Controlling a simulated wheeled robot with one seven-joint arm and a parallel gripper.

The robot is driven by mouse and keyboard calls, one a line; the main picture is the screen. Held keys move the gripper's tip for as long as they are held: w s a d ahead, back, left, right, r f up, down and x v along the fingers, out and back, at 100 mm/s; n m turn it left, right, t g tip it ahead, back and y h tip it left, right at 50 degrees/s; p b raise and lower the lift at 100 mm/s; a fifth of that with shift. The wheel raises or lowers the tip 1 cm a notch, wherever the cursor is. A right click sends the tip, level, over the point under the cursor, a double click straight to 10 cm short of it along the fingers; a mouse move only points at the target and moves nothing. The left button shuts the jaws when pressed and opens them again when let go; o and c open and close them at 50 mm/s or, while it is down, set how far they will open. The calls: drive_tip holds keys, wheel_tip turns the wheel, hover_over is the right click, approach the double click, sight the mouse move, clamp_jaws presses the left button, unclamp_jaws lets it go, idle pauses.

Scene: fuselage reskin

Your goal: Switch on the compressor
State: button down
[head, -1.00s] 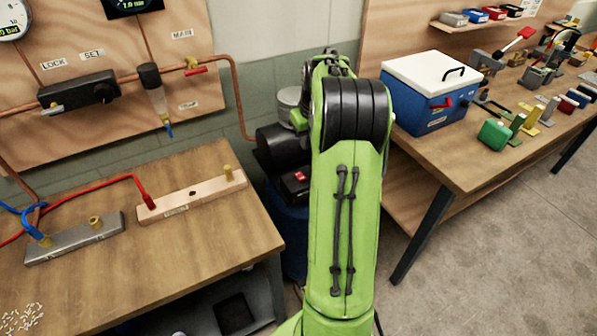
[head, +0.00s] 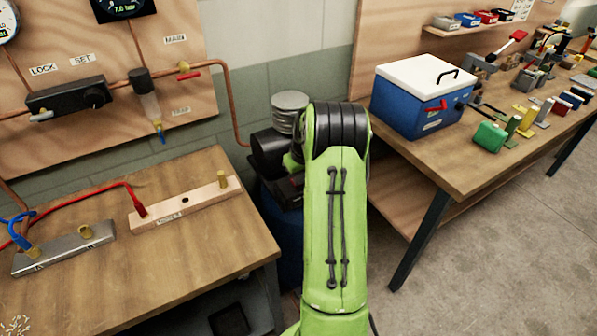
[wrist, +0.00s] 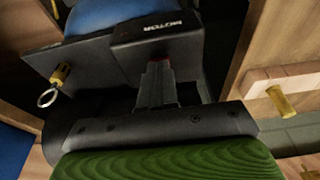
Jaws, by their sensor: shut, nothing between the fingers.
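The compressor stands between the two benches in the head view, with a blue tank (head: 284,232) and a black motor housing (head: 270,152). Its black switch box (head: 287,190) is partly hidden by my arm. In the wrist view the box labelled MOTOR (wrist: 158,38) is close ahead, with the blue tank (wrist: 115,12) behind it. My gripper (wrist: 160,72) is shut and empty, its fingertips at the edge of the MOTOR box. A little red of the switch shows by the fingertips. I cannot tell whether they touch it or which way it is set. My gripper is hidden in the head view.
A brass fitting with a pull ring (wrist: 55,88) sits left of the box in the wrist view. The left bench (head: 170,255) and right bench (head: 440,170) flank the compressor closely. A blue cooler (head: 415,105) stands on the right bench. A copper pipe (head: 233,105) runs down the wall.

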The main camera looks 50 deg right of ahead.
drive_tip(key=shift+s+f+b, duration=0.2)
drive_tip(key=shift+f+b, duration=0.3)
drive_tip(key=shift+b, duration=0.1)
drive_tip(key=shift+a+r, duration=0.1)
drive_tip(key=shift+r, duration=0.05)
drive_tip(key=shift+w+d+r+p, duration=0.3)
drive_tip(key=shift+w+r+p, duration=0.1)
drive_tip(key=shift+w+p, duration=0.4)
